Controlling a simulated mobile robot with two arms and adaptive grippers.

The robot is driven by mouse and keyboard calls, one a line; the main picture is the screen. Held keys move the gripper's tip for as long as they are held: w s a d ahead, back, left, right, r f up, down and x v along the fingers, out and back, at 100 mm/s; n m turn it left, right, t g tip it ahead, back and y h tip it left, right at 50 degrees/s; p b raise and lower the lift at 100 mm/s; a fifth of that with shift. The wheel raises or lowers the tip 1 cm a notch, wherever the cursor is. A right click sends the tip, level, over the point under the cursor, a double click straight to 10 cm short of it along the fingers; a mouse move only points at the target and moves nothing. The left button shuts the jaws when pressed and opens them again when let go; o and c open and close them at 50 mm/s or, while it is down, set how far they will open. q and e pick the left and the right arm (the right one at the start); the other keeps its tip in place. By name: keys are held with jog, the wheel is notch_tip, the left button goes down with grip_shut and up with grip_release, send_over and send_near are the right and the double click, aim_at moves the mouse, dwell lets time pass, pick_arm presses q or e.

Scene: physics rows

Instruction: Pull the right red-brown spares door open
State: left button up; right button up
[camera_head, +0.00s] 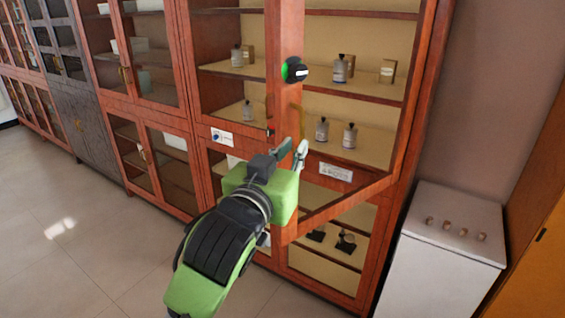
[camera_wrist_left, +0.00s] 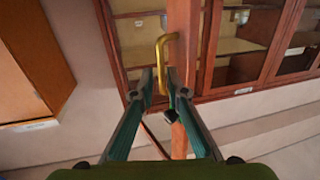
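The right red-brown door (camera_head: 285,205) of the tall cabinet stands swung outward, its lower edge slanting out from the right side of the cabinet. Its gold handle (camera_head: 301,122) is partly hidden behind my gripper in the head view. In the left wrist view the handle (camera_wrist_left: 161,60) is a gold bow beside the door's upright edge (camera_wrist_left: 184,60). My left gripper (camera_head: 291,150) is at the handle's lower part. Its fingertips (camera_wrist_left: 160,76) are apart, with the bar's lower end showing between them; contact is unclear. My right gripper is not in view.
Bottles (camera_head: 340,68) and small boxes stand on the cabinet shelves. A black knob with a green ring (camera_head: 295,70) shows near the door's edge. A white cabinet (camera_head: 450,245) with several small knobs stands to the right. The floor (camera_head: 95,225) at left is clear.

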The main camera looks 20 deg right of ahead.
pick_arm(q)
jog(key=v, duration=0.5)
jog(key=shift+s+a, duration=0.25)
jog(key=shift+s, duration=0.05)
